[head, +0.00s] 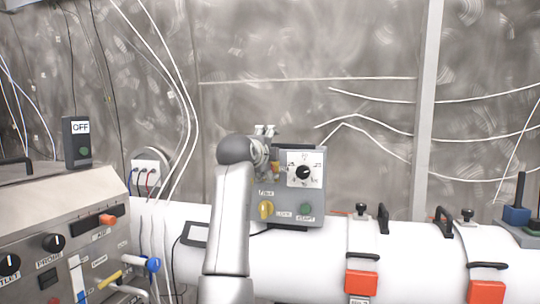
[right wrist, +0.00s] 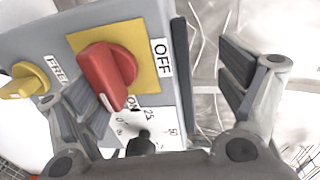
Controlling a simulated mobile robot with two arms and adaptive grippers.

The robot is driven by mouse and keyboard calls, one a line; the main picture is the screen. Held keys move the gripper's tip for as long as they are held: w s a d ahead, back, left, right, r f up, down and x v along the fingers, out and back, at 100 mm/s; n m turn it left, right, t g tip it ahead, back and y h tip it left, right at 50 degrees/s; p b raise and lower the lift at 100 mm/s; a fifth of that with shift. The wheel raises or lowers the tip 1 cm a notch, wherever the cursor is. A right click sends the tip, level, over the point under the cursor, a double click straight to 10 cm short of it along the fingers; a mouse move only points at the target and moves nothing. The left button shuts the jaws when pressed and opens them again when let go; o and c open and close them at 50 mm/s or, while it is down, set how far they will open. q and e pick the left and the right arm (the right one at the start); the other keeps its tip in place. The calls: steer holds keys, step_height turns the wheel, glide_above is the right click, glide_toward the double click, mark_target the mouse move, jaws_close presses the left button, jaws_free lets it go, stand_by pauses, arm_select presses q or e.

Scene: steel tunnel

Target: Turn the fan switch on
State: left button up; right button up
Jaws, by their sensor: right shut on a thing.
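The fan switch is a red rotary knob (right wrist: 112,72) on a yellow plate on the grey control box (head: 318,212). An OFF label is to its right in the right wrist view, and a partly hidden ON label is below. Its white mark points down in that view, close to the ON label. My right gripper (head: 268,148) is at the box's upper left in the head view. My left gripper is out of view.
The box also has a white dial (head: 304,169), a yellow knob (head: 266,209) and a green button (head: 306,209). A white pipe (head: 410,265) with red-handled clamps runs behind. A steel console (head: 60,235) and an OFF switch box (head: 80,142) stand left.

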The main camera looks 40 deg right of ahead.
steer(key=shift+s+a+r+b, duration=0.4)
steer(key=shift+s+a+r, duration=0.15)
steer(key=shift+a+r, duration=0.15)
steer(key=c, duration=0.3)
steer(key=shift+b+v, duration=0.45)
steer(key=shift+v, duration=0.95)
steer(key=c, duration=0.3)
steer(key=v, duration=0.4)
steer(key=shift+s+a+r, duration=0.1)
steer(key=shift+s+r, duration=0.1)
steer(key=shift+s, duration=0.1)
steer(key=shift+c, duration=1.1)
steer(key=s+a+b, duration=0.1)
steer(key=s+a+f+b, duration=0.1)
steer(key=s+a, duration=0.1)
steer(key=shift+a, duration=0.25)
